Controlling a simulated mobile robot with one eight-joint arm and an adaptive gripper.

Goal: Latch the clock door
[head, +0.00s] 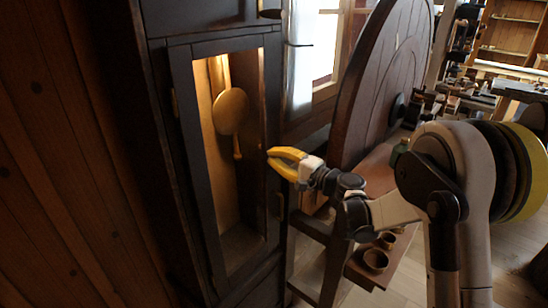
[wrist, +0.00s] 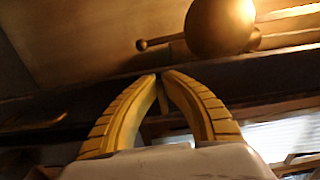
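The tall dark clock stands at the left in the head view, with its framed door (head: 186,110) around a lit opening. A brass pendulum (head: 231,111) hangs inside; it also shows in the wrist view (wrist: 221,25). The door looks nearly flush with the case, but I cannot tell whether it is fully closed. My gripper (head: 269,156), with yellow fingers, is at the door's right-hand edge. In the wrist view its fingertips (wrist: 161,75) come together in front of the dark frame. A thin sliver shows between the fingers; I cannot tell what it is. No latch is clearly visible.
A large dark wooden wheel (head: 365,85) stands right of the clock, behind my gripper. A low wooden bench (head: 360,270) with small cups (head: 376,260) lies below my arm. A plank wall (head: 50,170) is at the left. A bright window (head: 325,45) is behind.

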